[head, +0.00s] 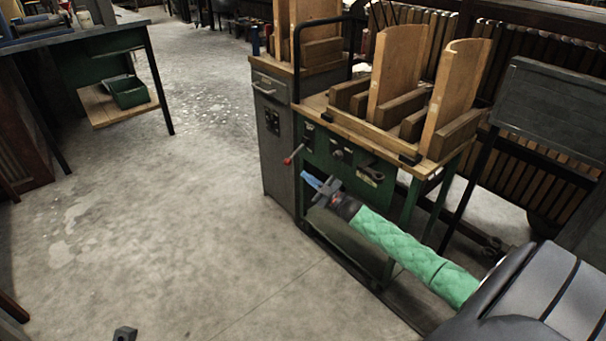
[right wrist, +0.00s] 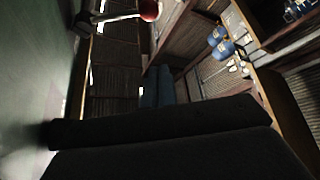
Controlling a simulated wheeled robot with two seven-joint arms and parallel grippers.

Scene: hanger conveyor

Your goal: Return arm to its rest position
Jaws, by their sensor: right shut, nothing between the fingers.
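My right arm in its green padded sleeve reaches in from the lower right of the head view. My right gripper (head: 322,185), with blue fingers, is shut and empty. It is at the front of the green machine stand (head: 408,212), below its wooden top and near the red-knobbed lever (head: 293,155). In the right wrist view, the blue fingers (right wrist: 158,88) show beyond a large dark shape, and a red knob (right wrist: 149,10) is at the top. I cannot make out my left gripper in the head view.
A grey cabinet (head: 274,140) adjoins the stand. Upright curved wooden boards (head: 398,70) stand on its top. A workbench (head: 95,42) is at upper left. A small dark piece (head: 125,334) shows at the bottom edge. The concrete floor between is clear.

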